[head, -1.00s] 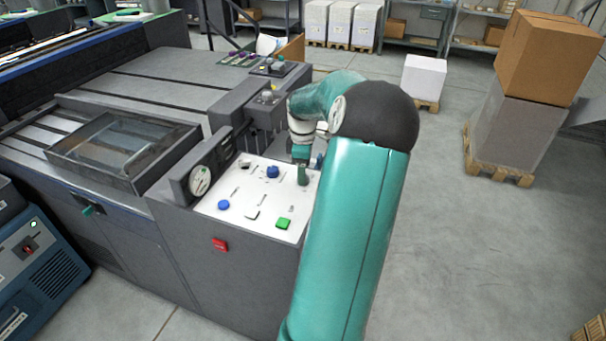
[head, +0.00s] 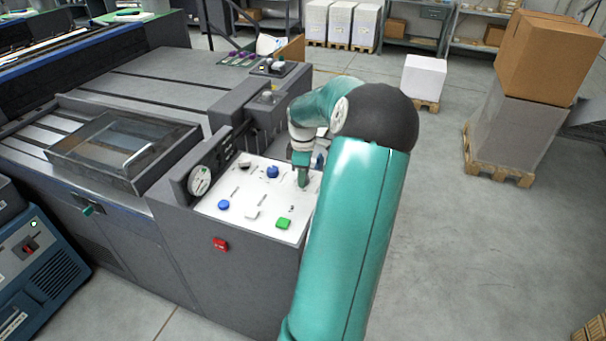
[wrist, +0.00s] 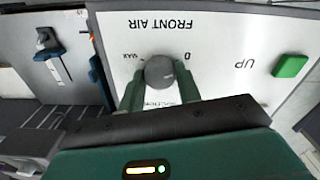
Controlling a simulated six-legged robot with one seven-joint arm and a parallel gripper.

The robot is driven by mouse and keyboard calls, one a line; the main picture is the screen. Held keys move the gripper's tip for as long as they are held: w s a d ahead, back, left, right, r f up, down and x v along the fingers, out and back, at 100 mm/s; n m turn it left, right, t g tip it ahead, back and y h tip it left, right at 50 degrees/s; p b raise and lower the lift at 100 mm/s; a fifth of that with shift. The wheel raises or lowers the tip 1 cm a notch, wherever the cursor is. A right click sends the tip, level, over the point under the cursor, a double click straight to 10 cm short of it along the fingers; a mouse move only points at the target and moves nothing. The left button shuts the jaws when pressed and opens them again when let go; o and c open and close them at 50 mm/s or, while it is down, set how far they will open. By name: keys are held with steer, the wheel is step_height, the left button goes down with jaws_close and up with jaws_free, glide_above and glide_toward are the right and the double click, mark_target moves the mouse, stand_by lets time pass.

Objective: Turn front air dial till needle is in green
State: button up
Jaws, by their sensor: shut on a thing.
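The front air dial (wrist: 160,70) is a round grey knob on a white panel (head: 238,208), under the upside-down words FRONT AIR in the wrist view. My gripper (wrist: 161,83) has its green fingers on both sides of the dial and is shut on it. In the head view my gripper (head: 303,179) reaches down to the right part of the panel and hides the dial. The round gauge (head: 200,181) stands left of the panel with a white face and dark needle. Its green zone and the needle's exact place are too small to tell.
A green button (head: 283,224) marked UP in the wrist view sits near the dial. Blue knobs (head: 272,172) and a red switch (head: 220,244) are also close. A grey housing (head: 262,108) rises behind the panel. Open floor lies to the right.

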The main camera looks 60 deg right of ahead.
steer(key=shift+m, duration=0.3)
steer(key=m, duration=0.4)
steer(key=shift+m, duration=0.3)
steer(key=m, duration=1.6)
steer(key=shift+m, duration=0.3)
steer(key=o, duration=1)
steer(key=shift+c, duration=0.2)
